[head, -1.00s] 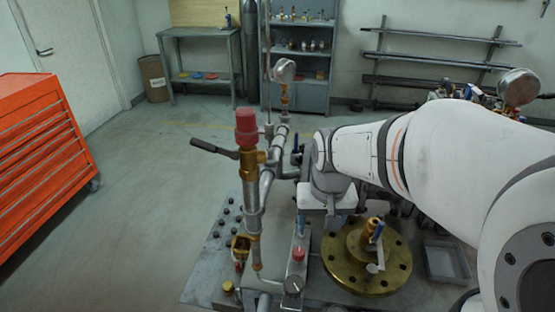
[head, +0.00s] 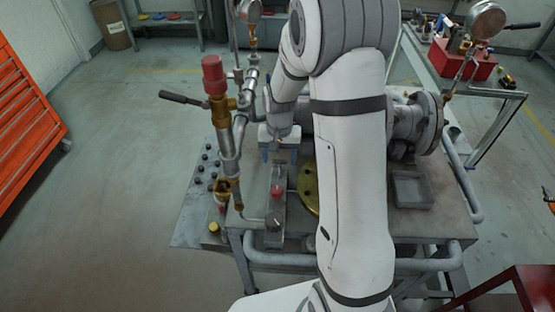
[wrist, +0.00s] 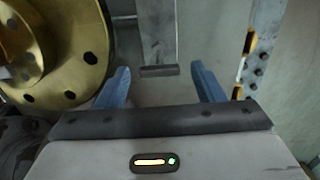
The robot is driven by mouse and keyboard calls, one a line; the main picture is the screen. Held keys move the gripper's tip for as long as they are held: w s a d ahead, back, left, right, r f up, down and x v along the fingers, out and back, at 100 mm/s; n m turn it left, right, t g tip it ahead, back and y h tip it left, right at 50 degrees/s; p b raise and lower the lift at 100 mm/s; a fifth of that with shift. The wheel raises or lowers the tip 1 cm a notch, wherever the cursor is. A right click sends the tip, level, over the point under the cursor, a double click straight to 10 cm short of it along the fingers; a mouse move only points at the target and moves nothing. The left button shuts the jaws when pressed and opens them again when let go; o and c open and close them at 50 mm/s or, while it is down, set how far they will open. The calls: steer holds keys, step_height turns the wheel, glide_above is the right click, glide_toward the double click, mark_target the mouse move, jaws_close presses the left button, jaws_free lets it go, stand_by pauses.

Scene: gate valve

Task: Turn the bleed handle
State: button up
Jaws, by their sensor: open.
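My gripper (wrist: 160,70) is open and empty in the wrist view, its two blue fingers apart. A grey bar (wrist: 157,35) with a dark end reaches down from the top of that view, in line with the gap between the fingers. A dark lever handle (head: 185,97) sticks out left from the red-capped pipe (head: 214,80). I cannot tell which part is the bleed handle.
A brass flange (head: 310,188) lies on the bench, partly behind my arm; it fills the upper left of the wrist view (wrist: 85,55). A grey tray (head: 411,190) sits right of my arm. An orange drawer cabinet (head: 25,125) stands left, with open floor between.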

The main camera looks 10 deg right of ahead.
mark_target(279, 167)
steer(key=shift+f, duration=1.1)
steer(key=shift+c, duration=0.2)
steer(key=shift+a, duration=0.1)
steer(key=c, duration=0.9)
steer(key=shift+c, duration=0.2)
